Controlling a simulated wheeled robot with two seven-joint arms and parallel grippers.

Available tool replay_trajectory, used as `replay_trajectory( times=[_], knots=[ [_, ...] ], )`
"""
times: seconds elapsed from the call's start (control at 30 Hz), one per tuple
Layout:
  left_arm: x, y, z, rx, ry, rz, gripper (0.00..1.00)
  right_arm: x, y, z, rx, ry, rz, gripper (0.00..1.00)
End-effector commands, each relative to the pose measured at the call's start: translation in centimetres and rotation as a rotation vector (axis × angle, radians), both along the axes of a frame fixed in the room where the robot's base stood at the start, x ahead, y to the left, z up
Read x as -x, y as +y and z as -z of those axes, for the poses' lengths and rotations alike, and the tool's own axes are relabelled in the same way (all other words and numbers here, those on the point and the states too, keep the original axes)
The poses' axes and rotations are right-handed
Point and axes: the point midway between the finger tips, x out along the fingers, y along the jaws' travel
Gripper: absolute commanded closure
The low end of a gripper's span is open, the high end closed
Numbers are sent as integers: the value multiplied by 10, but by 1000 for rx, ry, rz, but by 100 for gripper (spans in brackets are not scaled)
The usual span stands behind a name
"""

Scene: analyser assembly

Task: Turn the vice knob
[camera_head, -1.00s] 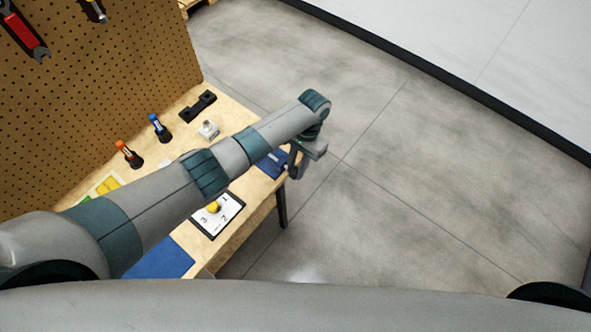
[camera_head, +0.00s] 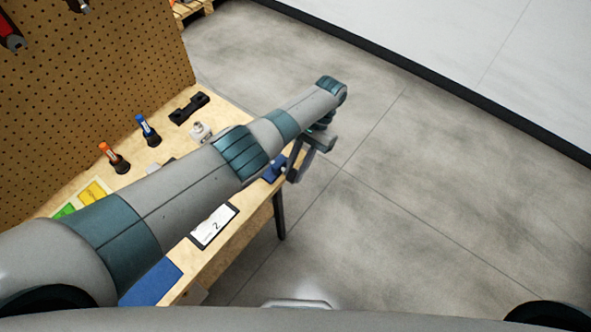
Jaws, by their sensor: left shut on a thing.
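The blue vice (camera_head: 271,170) sits at the far right end of the wooden table, partly hidden behind my left arm. My left gripper (camera_head: 291,178) is at the vice's outer side, just beyond the table's edge. Its fingers are shut on the vice knob, which is too small and covered to make out. My right gripper is not in view.
The wooden table (camera_head: 237,238) carries a numbered white card (camera_head: 213,227), a blue mat (camera_head: 152,283), orange-topped (camera_head: 112,157) and blue-topped (camera_head: 147,131) tools, and a black bracket (camera_head: 188,108). A pegboard (camera_head: 90,110) stands behind. The floor at right is clear.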

Motion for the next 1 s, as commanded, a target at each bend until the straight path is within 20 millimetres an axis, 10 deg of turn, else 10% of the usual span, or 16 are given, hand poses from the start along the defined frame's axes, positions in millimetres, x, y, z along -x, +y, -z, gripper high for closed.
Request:
replay_trajectory(
  times=[0.2, 0.23, 0.3, 1.0],
  knots=[
    [0, 0, 0, 2, -2, 1, 100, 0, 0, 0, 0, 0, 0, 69],
    [0, 0, 0, 2, -2, 1, 77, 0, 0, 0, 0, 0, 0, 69],
    [0, 0, 0, 2, -2, 1, 60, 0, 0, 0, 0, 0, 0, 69],
    [-4, 5, -22, 0, -2, -5, 60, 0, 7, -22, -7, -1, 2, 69]
  ],
)
